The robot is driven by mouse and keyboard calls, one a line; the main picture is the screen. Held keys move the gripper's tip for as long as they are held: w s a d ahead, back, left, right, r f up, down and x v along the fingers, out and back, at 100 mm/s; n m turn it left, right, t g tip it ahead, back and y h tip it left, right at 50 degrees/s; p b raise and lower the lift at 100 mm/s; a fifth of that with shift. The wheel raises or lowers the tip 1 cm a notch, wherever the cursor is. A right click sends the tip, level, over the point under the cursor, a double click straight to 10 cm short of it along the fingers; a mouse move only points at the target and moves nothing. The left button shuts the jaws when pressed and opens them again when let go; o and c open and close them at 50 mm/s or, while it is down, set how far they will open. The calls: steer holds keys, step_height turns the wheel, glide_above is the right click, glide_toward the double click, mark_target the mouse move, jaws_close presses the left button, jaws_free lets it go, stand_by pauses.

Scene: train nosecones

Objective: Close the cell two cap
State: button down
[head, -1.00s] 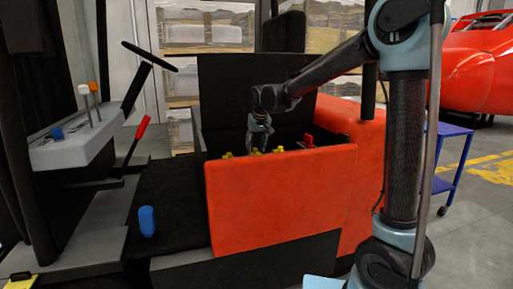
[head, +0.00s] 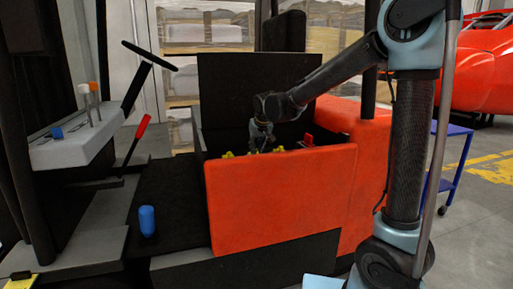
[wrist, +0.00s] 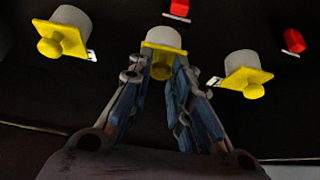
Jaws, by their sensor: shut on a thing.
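In the wrist view, the middle cap (wrist: 160,70) has a yellow plate and knob beside a pale grey cylinder. My gripper (wrist: 170,68) has its two fingers on either side of that knob and is shut on it. A left yellow cap (wrist: 50,47) and a right yellow cap (wrist: 253,90) sit to either side, apart from the fingers. The plates' small white labels are too small to read, so I cannot tell which cap is cell two. In the head view my gripper (head: 262,146) reaches down into the open box, its tips partly hidden by the front wall.
The orange-red box (head: 280,195) has a raised black lid (head: 240,85) behind my gripper. Red parts (wrist: 293,40) lie beyond the caps. A steering wheel (head: 150,56), levers and a blue knob (head: 147,220) stand to the left.

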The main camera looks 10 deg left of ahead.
steer(key=shift+d, duration=0.1)
steer(key=c, duration=1.5)
jaws_free()
steer(key=shift+f, duration=0.1)
steer(key=shift+o, duration=0.2)
steer(key=v, duration=1.2)
steer(key=shift+s+d+f, duration=0.1)
